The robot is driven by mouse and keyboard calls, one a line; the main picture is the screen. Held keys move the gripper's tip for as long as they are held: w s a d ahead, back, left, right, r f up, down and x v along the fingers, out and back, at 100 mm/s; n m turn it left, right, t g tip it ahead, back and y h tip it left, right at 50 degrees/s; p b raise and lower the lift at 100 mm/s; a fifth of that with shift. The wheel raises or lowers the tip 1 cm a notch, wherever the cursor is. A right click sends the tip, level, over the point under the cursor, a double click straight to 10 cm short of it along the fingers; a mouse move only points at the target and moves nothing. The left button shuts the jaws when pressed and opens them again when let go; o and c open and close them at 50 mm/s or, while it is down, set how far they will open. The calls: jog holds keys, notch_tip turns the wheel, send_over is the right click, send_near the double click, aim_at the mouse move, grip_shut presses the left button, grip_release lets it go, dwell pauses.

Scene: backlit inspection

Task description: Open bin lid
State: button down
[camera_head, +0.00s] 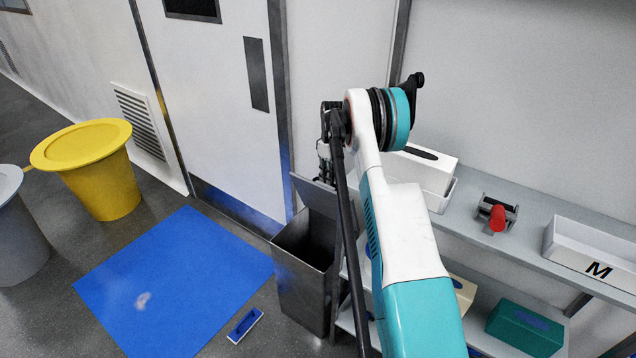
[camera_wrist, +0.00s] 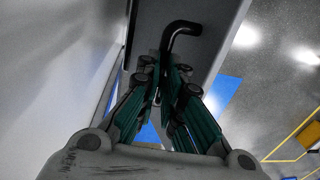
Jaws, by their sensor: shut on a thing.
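The grey metal bin (camera_head: 301,283) stands on the floor left of the shelf. Its lid (camera_head: 316,197) is tilted up at the back, and the dark inside of the bin shows below it. In the wrist view the grey lid (camera_wrist: 207,50) carries a black bent handle (camera_wrist: 184,27). My gripper (camera_wrist: 167,82) is shut on that handle, its green-padded fingers closed together around its lower part. In the head view my gripper (camera_head: 326,165) is above the lid, partly hidden by my arm, and the handle cannot be made out there.
A blue mat (camera_head: 175,280) and a small blue-and-white pad (camera_head: 245,325) lie on the floor at left. A yellow bin (camera_head: 103,190) stands farther left. The shelf (camera_head: 500,245) at right holds white boxes and a red-handled item (camera_head: 497,216).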

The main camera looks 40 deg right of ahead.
jog(key=shift+w+d+f+y, duration=0.1)
jog(key=shift+d+f+y, duration=0.1)
jog(key=shift+d+f, duration=0.4)
jog(key=shift+w+d+f+y, duration=0.1)
jog(key=shift+d+f+y, duration=0.1)
jog(key=shift+d, duration=0.75)
jog(key=c, duration=2.1)
grip_release()
jog(key=o, duration=0.4)
jog(key=shift+w+d+f, duration=0.2)
jog(key=shift+d+f, duration=0.15)
jog(key=shift+f, duration=0.1)
jog(key=shift+o, duration=0.2)
notch_tip(320, 180, up, 10)
jog(key=shift+r, duration=0.25)
